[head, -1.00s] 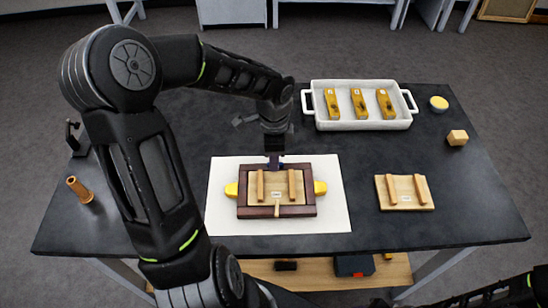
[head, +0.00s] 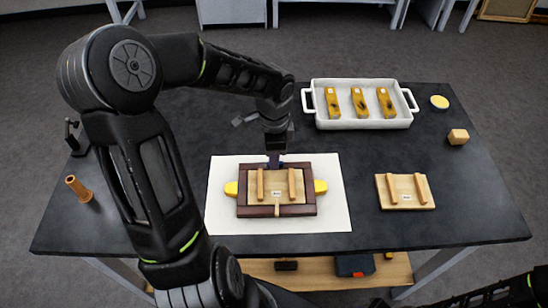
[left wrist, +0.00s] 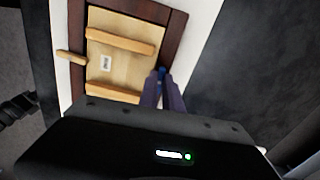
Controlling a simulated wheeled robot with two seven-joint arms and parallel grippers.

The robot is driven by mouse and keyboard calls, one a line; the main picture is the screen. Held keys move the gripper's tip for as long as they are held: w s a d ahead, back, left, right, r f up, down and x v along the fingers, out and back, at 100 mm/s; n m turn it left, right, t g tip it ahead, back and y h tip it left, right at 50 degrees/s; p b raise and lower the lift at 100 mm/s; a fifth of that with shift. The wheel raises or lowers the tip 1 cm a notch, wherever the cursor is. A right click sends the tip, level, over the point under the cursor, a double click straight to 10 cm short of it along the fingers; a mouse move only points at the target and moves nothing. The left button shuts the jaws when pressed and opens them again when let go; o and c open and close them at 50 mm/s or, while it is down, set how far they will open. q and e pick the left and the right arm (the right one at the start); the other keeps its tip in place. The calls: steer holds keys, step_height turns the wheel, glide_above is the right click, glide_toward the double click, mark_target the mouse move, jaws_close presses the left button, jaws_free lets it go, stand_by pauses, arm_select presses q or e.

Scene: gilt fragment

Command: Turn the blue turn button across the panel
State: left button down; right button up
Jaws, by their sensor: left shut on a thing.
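The blue turn button (left wrist: 162,71) shows in the left wrist view at the edge of a dark wooden frame, between my fingertips. My left gripper (left wrist: 162,80) is shut on it, and its fingers hide most of it. In the head view my left gripper (head: 274,163) points down at the frame's far side, and the button is mostly hidden. The frame (head: 245,209) holds a pale wooden panel (head: 277,186) with two bars and a small white label. The button's exact angle cannot be told. My right gripper is out of view.
The frame lies on a white sheet (head: 222,220), with yellow pieces (head: 320,187) at its sides and a tan turn button (head: 277,210) at its near side. A second panel (head: 405,192) lies right. A white tray (head: 360,124) stands behind.

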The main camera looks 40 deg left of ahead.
arm_select(q)
steer(key=n+b, duration=0.3)
steer(key=n, duration=0.1)
steer(key=shift+f, duration=0.15)
steer(key=n+b, duration=0.2)
steer(key=n, duration=0.2)
steer(key=shift+d+n+b, duration=0.15)
steer(key=shift+n+b, duration=0.2)
steer(key=shift+n, duration=0.05)
steer(key=n+b, duration=0.2)
steer(key=n, duration=0.2)
steer(key=shift+n, duration=0.3)
steer(key=shift+d+n+b, duration=0.1)
steer(key=shift+n+b, duration=0.4)
steer(key=shift+n, duration=1.5)
steer(key=c, duration=1.5)
jaws_free()
